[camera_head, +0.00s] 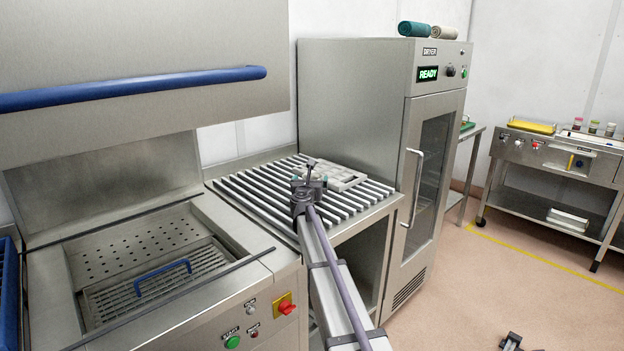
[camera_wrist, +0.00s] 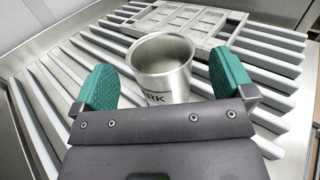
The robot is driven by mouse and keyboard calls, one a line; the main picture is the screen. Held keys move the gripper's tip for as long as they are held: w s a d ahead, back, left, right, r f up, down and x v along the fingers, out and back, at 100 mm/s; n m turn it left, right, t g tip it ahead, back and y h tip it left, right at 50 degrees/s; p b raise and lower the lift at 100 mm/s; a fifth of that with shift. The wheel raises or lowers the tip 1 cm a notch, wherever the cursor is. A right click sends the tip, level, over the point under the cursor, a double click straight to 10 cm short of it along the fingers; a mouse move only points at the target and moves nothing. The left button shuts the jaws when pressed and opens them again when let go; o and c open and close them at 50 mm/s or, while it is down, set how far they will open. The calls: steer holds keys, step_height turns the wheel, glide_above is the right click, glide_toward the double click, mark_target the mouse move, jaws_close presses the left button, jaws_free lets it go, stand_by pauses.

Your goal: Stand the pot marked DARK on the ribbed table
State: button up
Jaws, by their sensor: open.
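A steel pot (camera_wrist: 162,68) shows in the wrist view, open at the top, with the letters "RK" readable on its front; the rest of the mark is cut off by my gripper. It looks upright over the slats of the ribbed table (camera_head: 262,205), which also fill the wrist view (camera_wrist: 45,110). Its base is hidden, so contact with the slats cannot be seen. My gripper (camera_head: 311,181) is open, its teal pads on either side of the pot, with visible gaps. In the head view my gripper hides the pot.
A pale mould tray (camera_head: 347,181) lies on the slats just behind the pot. The dryer (camera_head: 352,110), reading READY, stands right of the table. A washer with a raised hood (camera_head: 140,50) and blue-handled basket (camera_head: 163,275) is at left. The table's front left slats are clear.

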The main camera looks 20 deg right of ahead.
steer(key=v, duration=0.8)
steer(key=s+a+r+n+t+y+p, duration=0.1)
steer(key=s+a+r+n+y+p, duration=0.1)
steer(key=a+n+y, duration=0.35)
steer(key=s+a+r+n+t+y+p, duration=0.25)
steer(key=a+n, duration=0.35)
steer(key=n, duration=0.3)
steer(key=s+a+f+n+g+y+p, duration=0.1)
steer(key=s+a+f+n+g+y, duration=0.15)
steer(key=s+a+n, duration=0.4)
steer(key=s+a+f+n+g+y+p, duration=0.2)
steer(key=s+a+n+g+y, duration=0.2)
steer(key=n, duration=0.5)
steer(key=s+f+n+g+h, duration=0.2)
steer(key=s+f+n+g, duration=0.2)
steer(key=s, duration=0.8)
steer(key=s+f+n+g+h+p, duration=0.1)
steer(key=s+f+n+g+h, duration=0.2)
steer(key=s+n+g, duration=0.5)
steer(key=s+d+f, duration=0.1)
steer(key=s, duration=0.4)
steer(key=shift+p, duration=0.3)
